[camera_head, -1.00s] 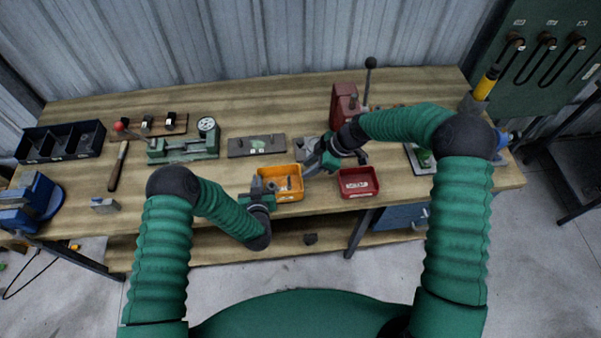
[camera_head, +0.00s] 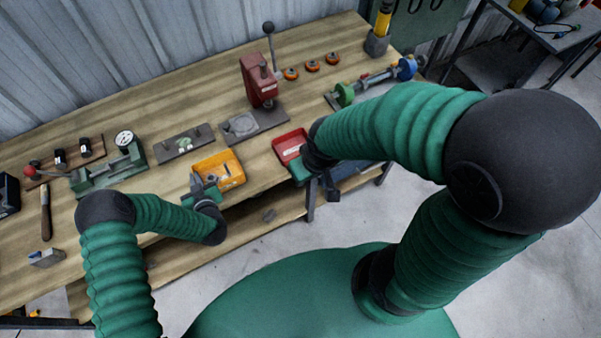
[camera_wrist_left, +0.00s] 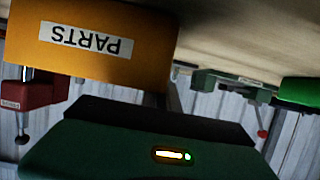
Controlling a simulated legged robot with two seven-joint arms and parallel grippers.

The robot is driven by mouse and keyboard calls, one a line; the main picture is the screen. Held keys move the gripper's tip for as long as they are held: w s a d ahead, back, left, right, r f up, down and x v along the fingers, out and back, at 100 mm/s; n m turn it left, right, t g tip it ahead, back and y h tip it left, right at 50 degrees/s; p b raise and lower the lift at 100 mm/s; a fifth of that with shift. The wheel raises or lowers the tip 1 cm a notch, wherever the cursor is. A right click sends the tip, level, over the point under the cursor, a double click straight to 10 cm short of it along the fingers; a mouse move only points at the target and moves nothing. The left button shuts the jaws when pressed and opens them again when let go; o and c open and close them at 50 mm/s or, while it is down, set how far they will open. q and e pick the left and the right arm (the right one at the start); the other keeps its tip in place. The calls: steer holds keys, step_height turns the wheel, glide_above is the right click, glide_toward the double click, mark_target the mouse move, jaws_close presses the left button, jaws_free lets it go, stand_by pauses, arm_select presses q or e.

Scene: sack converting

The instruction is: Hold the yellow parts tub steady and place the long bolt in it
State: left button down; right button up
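The yellow parts tub (camera_head: 229,160) stands near the front edge of the workbench. In the left wrist view its front wall (camera_wrist_left: 150,62) fills the upper left, with the PARTS label upside down. My left gripper (camera_head: 203,184) is at the tub's left wall, its grey fingers straddling the rim and seeming shut on it. Small contents show inside the tub, too small to name; I cannot pick out the long bolt for certain.
The red bin (camera_head: 287,143) stands right of the tub, partly behind my right arm. A red lever press (camera_head: 259,82) stands behind it. A grey plate (camera_head: 184,142) and a green gauge fixture (camera_head: 110,169) lie to the left. Bare bench top shows around the back left.

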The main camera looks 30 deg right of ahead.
arm_select(q)
steer(key=shift+w+d, duration=0.1)
steer(key=shift+w, duration=0.05)
steer(key=c, duration=2)
jaws_free()
steer(key=shift+c, duration=0.2)
steer(key=o, duration=0.5)
steer(key=shift+c, duration=0.2)
